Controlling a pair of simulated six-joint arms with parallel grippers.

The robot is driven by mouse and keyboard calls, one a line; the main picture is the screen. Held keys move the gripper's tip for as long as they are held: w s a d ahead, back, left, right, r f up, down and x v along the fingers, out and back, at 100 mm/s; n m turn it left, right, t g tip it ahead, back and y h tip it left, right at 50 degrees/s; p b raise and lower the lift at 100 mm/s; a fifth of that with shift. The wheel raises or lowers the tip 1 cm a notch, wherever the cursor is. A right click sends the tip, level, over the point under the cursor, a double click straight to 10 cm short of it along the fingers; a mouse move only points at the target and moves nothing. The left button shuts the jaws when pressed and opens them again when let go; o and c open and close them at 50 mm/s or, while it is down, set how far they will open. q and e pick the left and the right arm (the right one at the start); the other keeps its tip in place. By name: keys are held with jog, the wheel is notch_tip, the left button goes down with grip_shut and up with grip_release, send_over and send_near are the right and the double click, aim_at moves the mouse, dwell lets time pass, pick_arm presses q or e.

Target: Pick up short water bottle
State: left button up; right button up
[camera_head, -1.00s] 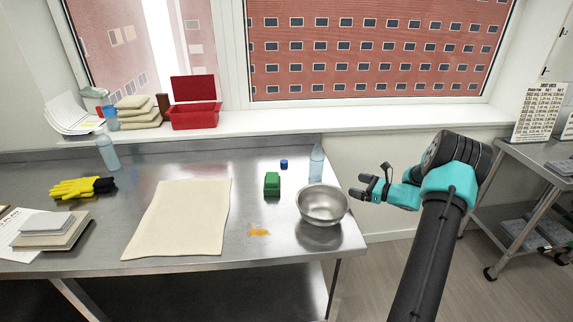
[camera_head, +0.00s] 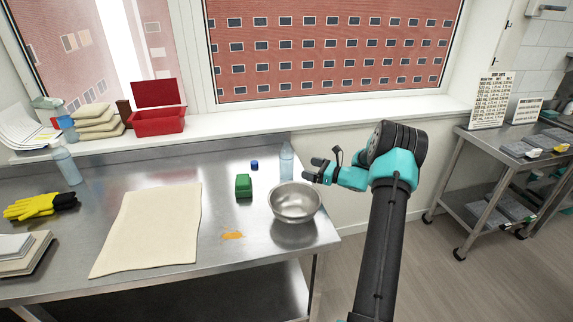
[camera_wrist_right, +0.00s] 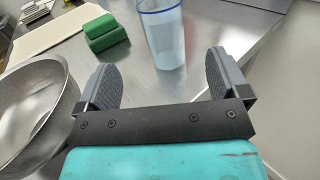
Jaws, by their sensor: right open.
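A translucent blue water bottle (camera_head: 286,160) stands upright near the right end of the steel table, behind the metal bowl. My right gripper (camera_head: 316,169) is open and empty, just to the right of this bottle. A second blue bottle (camera_head: 66,165) stands at the table's far left. I cannot tell for sure which bottle is shorter. My left gripper is not in view.
The metal bowl (camera_head: 296,203) sits close to my right gripper, in front of the bottle. A green block (camera_head: 243,186) and a small blue cap-like item (camera_head: 254,165) lie left of it. A beige mat (camera_head: 150,230) and yellow gloves (camera_head: 32,207) lie further left.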

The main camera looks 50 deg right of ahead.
aim_at(286, 161)
jog(key=x, duration=0.6)
jog(key=shift+x, duration=2.55)
jog(key=shift+d+f, duration=0.15)
jog(key=shift+d, duration=0.05)
jog(key=c, duration=1.1)
jog(key=shift+c, duration=0.2)
